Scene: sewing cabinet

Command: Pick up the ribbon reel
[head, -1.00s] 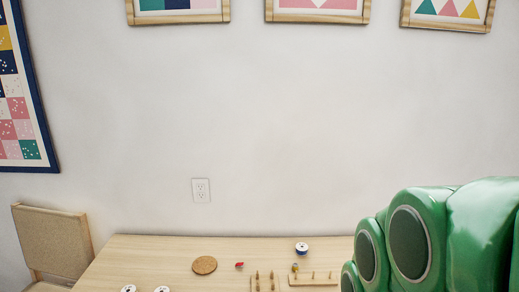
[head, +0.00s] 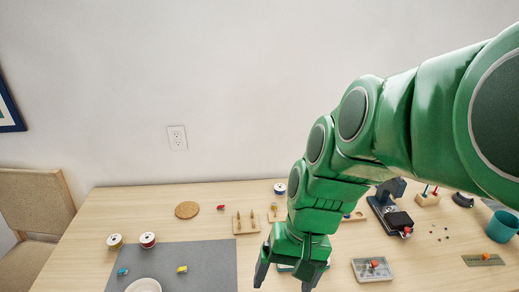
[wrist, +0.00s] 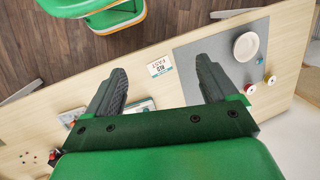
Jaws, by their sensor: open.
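Three reels lie on the table. A cream-white reel (head: 114,241) and a red-and-white reel (head: 148,240) sit side by side at the left, by the grey mat. A blue-and-white reel (head: 280,188) stands farther back, just left of my arm. I cannot tell which one is the ribbon reel. My gripper (head: 286,280) points down over the front middle of the table, open and empty, right of the grey mat and apart from all the reels. In the wrist view, its spread fingers (wrist: 160,68) show, with two small reels (wrist: 251,88) at the right.
The grey mat (head: 205,262) holds a white bowl (head: 144,286) and small coloured items. A wooden peg board (head: 246,223), a cork disc (head: 187,210), a clear box (head: 371,269), a dark machine (head: 390,205) and a teal cup (head: 503,226) stand about. A chair (head: 35,220) is at the left.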

